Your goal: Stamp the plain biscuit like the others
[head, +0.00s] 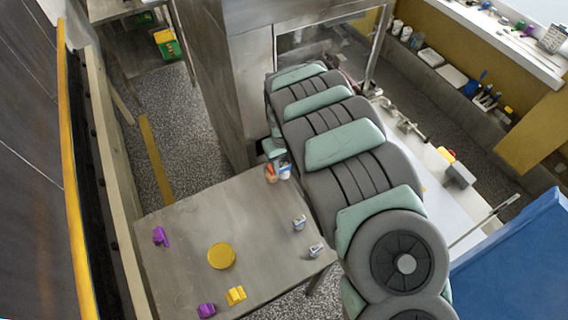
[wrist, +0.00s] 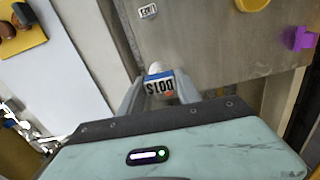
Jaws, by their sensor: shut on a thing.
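My gripper (wrist: 158,96) is shut on a small stamp (wrist: 159,84) with a white knob and a blue-edged label that reads "DOTS" upside down in the wrist view. In the head view the white and blue held stamp (head: 285,170) shows at the far corner of the steel table (head: 180,215); my arm hides most of the gripper. I cannot tell whether the stamp touches the table. Two more grey-blue stamps (head: 299,222) (head: 316,250) stand on the table's right side. Brown biscuits (wrist: 18,40) lie on a yellow board (wrist: 35,28) in the wrist view; their markings are unclear.
On the steel table are a yellow disc (head: 221,256), a yellow block (head: 236,295) and purple pieces (head: 161,237) (head: 207,310). An orange item (head: 270,172) shows beside the held stamp. A white surface lies right of my arm, with a grey block (head: 460,175).

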